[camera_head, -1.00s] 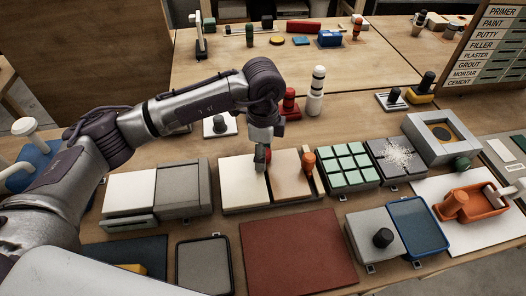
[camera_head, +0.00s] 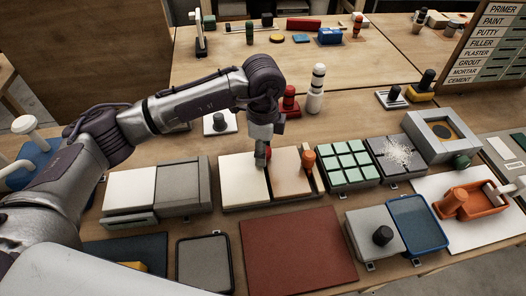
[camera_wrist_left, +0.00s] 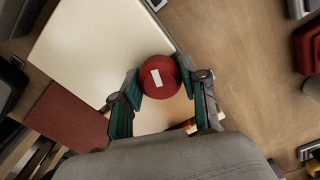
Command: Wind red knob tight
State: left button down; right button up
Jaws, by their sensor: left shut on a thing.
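The red knob (camera_wrist_left: 160,76) is round with a white rectangular mark on top. In the left wrist view it sits between the green-padded fingers of my left gripper (camera_wrist_left: 162,86), which is shut on it. In the head view the left gripper (camera_head: 263,158) points down at the seam between a cream panel (camera_head: 240,178) and a tan panel (camera_head: 286,182). There the knob is mostly hidden behind the fingers. My right gripper is in neither view.
An orange knob (camera_head: 308,160) stands close to the right. A tray of green tiles (camera_head: 349,163) lies beyond it, and a grey-topped box (camera_head: 181,188) to the left. A red post (camera_head: 290,104) and a white post (camera_head: 316,92) stand behind. A dark red board (camera_head: 297,248) lies in front.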

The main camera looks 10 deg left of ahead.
pick_arm(q)
jog(key=shift+f+m+b, duration=0.15)
jog(key=shift+m+b, duration=0.45)
jog(key=shift+m, duration=1.6)
jog(key=c, duration=0.8)
grip_release()
